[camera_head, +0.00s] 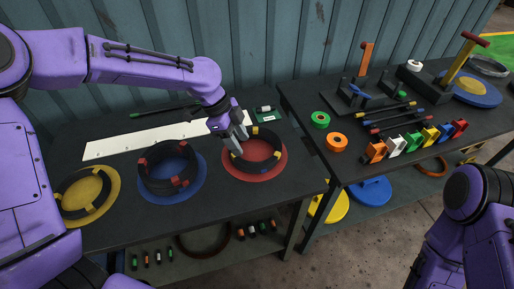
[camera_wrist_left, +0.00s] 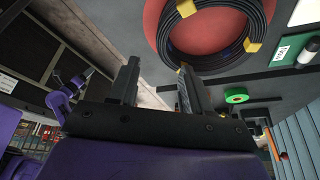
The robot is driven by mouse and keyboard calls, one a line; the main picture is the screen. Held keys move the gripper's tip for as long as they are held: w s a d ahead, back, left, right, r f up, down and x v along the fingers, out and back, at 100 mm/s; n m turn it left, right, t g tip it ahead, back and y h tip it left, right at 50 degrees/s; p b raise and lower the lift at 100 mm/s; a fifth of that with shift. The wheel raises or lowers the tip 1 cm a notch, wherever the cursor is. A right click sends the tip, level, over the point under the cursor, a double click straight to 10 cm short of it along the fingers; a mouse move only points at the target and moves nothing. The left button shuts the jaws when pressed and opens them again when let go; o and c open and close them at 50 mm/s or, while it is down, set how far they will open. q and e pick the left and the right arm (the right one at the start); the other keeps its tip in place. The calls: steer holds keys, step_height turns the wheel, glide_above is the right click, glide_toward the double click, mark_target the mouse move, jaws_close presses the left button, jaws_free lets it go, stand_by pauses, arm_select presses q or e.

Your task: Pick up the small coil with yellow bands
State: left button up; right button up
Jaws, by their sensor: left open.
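A black coil with yellow bands (camera_head: 281,150) lies on a red disc (camera_head: 284,164) at the right of the near table. It shows large in the left wrist view (camera_wrist_left: 214,62). My left gripper (camera_head: 236,137) is open and empty, at the coil's back-left side; whether it touches the coil I cannot tell. The fingers (camera_wrist_left: 157,88) also show apart in the left wrist view.
A taller coil with red bands (camera_head: 155,188) stands on a blue disc (camera_head: 201,178) between the two. A white strip (camera_head: 120,146) lies behind. Green tape (camera_head: 320,119) and orange tape (camera_head: 337,142) lie on the right table. A corrugated wall closes the back.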

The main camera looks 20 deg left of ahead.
arm_select(q)
glide_above(250, 163)
steer(key=a, duration=0.2)
steer(key=f, duration=0.4)
steer(key=shift+w+p, duration=0.2)
steer(key=shift+p, duration=0.15)
steer(key=f, duration=0.2)
steer(key=d+f+p, duration=0.1)
steer(key=shift+s+f, duration=0.35)
steer(key=shift+f, duration=0.05)
steer(key=shift+w+d+f, duration=0.15)
steer(key=shift+w+f, duration=0.05)
steer(key=shift+f, duration=0.15)
arm_select(e)
steer(key=shift+w+r, duration=0.2)
steer(key=shift+r, duration=0.3)
steer(key=shift+w+r, duration=0.15)
steer(key=shift+r, duration=0.3)
arm_select(q)
steer(key=shift+r, duration=0.15)
jaws_close()
arm_select(e)
steer(key=shift+a, duration=0.1)
